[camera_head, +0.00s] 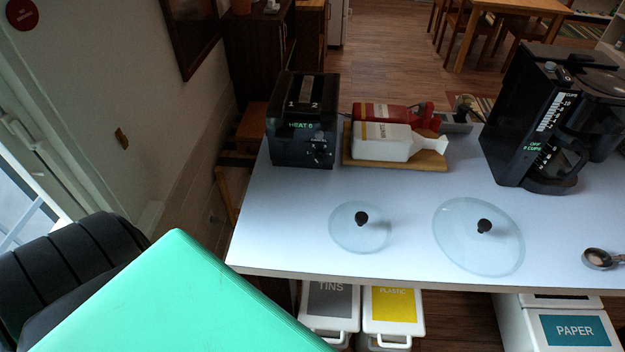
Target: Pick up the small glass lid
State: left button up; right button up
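The small glass lid (345,234) lies flat on the white table, left of centre and near the front edge. It is a clear round disc with a black knob standing up in its middle. A larger glass lid (470,252), also with a black knob, lies to its right with a gap between them. Neither of my grippers is in view. Nothing touches or covers the small lid.
The white table (290,215) is bare around the lids. Behind are a black toaster (300,140), a wooden board (354,157) with a white carton (382,143) and a red packet (405,115). A black coffee maker (518,135) and a metal scoop (598,258) are right. Bins (330,308) stand below.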

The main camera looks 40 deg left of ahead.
aim_at(357, 228)
jog(key=i+l+u, duration=0.1)
jog(key=l+u, duration=0.3)
jog(key=i+l+u, duration=0.1)
jog(key=u, duration=0.25)
jog(key=l+u, duration=0.8)
jog(key=k+j, duration=0.05)
